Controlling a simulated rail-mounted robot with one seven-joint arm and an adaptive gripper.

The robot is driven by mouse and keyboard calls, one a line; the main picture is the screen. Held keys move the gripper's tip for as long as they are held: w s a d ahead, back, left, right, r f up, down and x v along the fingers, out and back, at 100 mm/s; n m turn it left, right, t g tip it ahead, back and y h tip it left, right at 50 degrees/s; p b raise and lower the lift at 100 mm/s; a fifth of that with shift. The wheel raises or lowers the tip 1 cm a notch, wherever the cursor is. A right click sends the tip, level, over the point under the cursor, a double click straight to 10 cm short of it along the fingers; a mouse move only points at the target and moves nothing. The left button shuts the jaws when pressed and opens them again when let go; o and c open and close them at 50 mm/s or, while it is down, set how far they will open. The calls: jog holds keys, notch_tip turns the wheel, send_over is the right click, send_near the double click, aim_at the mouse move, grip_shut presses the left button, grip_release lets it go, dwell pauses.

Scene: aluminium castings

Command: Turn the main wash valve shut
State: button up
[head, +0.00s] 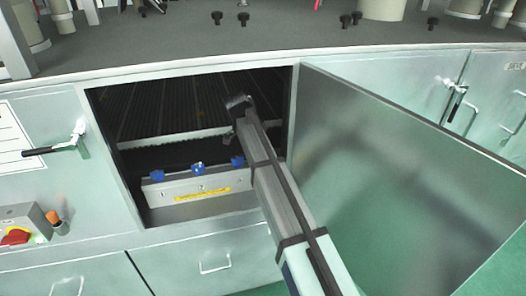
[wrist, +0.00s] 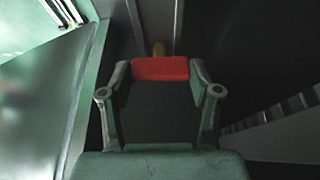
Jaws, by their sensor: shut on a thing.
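In the wrist view, the two fingers of my gripper (wrist: 160,72) stand on either side of a red block-shaped handle (wrist: 160,67), shut on it. A brass-coloured stem (wrist: 159,48) shows just behind the handle. I take this to be the main wash valve; no label on it shows. In the head view, my arm reaches into the open cabinet, and the red handle cannot be made out there. The valve body is hidden in the dark.
Three blue knobs (head: 198,168) sit on a grey manifold with a yellow label (head: 202,195) low in the cabinet. The open door (head: 400,150) stands close right of my arm. The cabinet's left edge (head: 108,150) bounds the opening. A red switch (head: 15,236) sits outside at left.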

jog(key=o, duration=1.1)
jog(key=shift+o, duration=0.2)
jog(key=v, duration=1.2)
jog(key=shift+s+f, duration=0.1)
